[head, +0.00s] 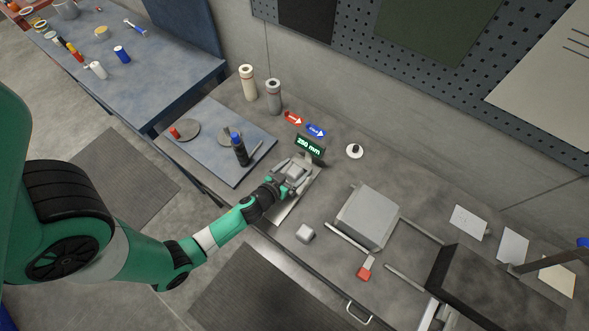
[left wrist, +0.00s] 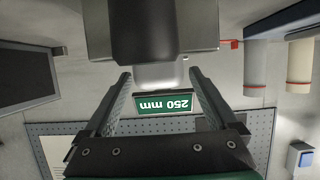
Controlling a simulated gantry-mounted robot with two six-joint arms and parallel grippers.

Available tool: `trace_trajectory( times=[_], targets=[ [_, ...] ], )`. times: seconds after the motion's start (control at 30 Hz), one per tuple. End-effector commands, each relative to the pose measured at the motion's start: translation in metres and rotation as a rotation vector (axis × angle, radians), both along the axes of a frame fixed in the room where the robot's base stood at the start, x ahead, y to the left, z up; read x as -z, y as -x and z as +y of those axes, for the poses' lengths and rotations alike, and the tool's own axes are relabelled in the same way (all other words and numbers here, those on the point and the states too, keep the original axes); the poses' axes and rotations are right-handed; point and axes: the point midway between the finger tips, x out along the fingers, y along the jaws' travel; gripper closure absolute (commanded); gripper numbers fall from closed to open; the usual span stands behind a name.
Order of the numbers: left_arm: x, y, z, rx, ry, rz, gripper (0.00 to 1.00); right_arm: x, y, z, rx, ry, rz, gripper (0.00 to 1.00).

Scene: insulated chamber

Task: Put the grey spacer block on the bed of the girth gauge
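The girth gauge (head: 283,209) stands on the bench, with its green "250 mm" display (head: 310,147) behind it; the display shows upside down in the left wrist view (left wrist: 165,104). My left gripper (head: 292,180) is at the gauge. In the left wrist view its fingers (left wrist: 160,82) stand apart, one on each side of a pale grey block (left wrist: 160,75). The block lies close to both fingertips; I cannot tell whether they touch it. A dark grey body (left wrist: 150,30) hides part of it. My right gripper is not seen.
A larger grey box (head: 369,215) and a red-ended bar (head: 364,272) lie to the right. A blue-grey board (head: 213,160) with a dark bottle (head: 240,150) is to the left. Two cylinders (head: 248,84) and red and blue tags (head: 293,118) stand behind.

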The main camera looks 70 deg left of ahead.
Motion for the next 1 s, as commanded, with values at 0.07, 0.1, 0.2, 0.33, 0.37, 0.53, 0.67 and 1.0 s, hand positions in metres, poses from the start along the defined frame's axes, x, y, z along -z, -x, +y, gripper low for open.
trace_trajectory(
  times=[0.07, 0.1, 0.2, 0.33, 0.37, 0.53, 0.67, 1.0],
  targets=[
    [0.0, 0.0, 0.0, 0.0, 0.0, 0.0, 0.08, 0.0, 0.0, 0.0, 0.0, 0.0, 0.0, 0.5],
    [0.0, 0.0, 0.0, 0.0, 0.0, 0.0, 0.08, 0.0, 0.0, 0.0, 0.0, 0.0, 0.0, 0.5],
    [-0.001, 0.0, 0.0, 0.0, 0.0, 0.0, 0.08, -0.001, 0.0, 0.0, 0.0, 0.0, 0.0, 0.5],
    [-0.005, 0.007, -0.005, 0.001, 0.001, 0.002, 0.08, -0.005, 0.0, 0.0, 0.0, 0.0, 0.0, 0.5],
    [-0.007, 0.01, -0.007, 0.001, 0.001, 0.001, 0.08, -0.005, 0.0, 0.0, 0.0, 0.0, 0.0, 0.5],
    [-0.022, 0.042, -0.028, 0.002, 0.001, 0.002, 0.08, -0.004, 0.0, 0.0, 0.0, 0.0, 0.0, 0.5],
    [-0.031, 0.065, -0.044, 0.004, 0.001, 0.002, 0.08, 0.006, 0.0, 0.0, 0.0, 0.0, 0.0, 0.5],
    [-0.048, 0.093, -0.061, 0.001, 0.0, 0.0, 0.08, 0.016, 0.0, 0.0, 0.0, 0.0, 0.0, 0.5]
  ],
)
